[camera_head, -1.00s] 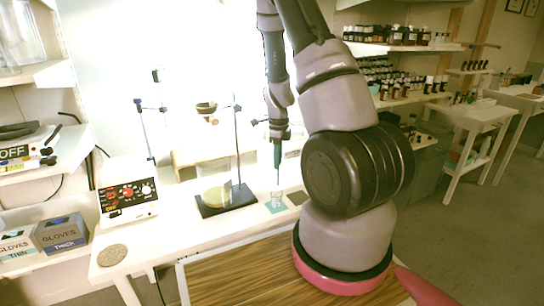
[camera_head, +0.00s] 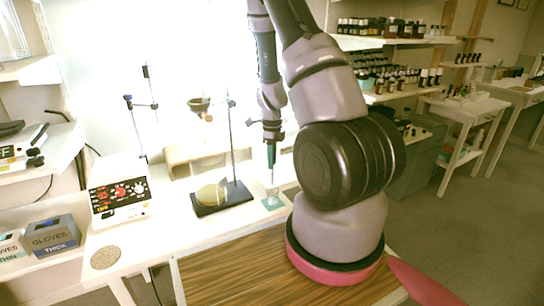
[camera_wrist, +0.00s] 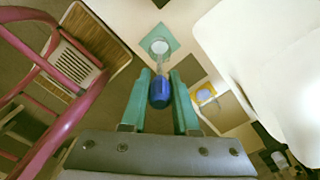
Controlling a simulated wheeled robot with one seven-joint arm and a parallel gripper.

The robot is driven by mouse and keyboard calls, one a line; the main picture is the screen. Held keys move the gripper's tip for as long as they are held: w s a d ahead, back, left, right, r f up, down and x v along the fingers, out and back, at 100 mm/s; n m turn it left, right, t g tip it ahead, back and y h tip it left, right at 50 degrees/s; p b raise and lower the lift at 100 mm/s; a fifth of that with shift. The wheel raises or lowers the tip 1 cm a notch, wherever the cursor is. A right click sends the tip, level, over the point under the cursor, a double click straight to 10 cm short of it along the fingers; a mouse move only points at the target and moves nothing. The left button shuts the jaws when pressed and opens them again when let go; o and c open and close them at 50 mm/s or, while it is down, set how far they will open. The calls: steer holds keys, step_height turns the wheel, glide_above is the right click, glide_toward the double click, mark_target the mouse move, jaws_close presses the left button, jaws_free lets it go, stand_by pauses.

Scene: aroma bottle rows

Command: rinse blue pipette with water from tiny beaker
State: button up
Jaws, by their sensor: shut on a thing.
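My gripper (camera_head: 271,166) is shut on the blue pipette, pointing down over the bench. In the wrist view the pipette's dark blue bulb (camera_wrist: 160,92) sits between the two teal fingers, with its pale stem running away toward the beaker. The tiny beaker (camera_head: 272,193) is small and clear and stands on a teal square mat (camera_head: 277,204); it also shows in the wrist view (camera_wrist: 159,45). The pipette's lower end lines up with the beaker's mouth, but I cannot tell whether the tip is inside. The water is too small to make out.
A stand with a dark base (camera_head: 221,204) and upright rod is close left of the beaker. A control box (camera_head: 120,200) and a round cork-like disc (camera_head: 105,257) lie further left. Glove boxes (camera_head: 53,236) are at far left. Bottle shelves (camera_head: 395,42) are behind.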

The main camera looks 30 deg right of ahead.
steer(key=shift+f, duration=3.95)
jaws_close()
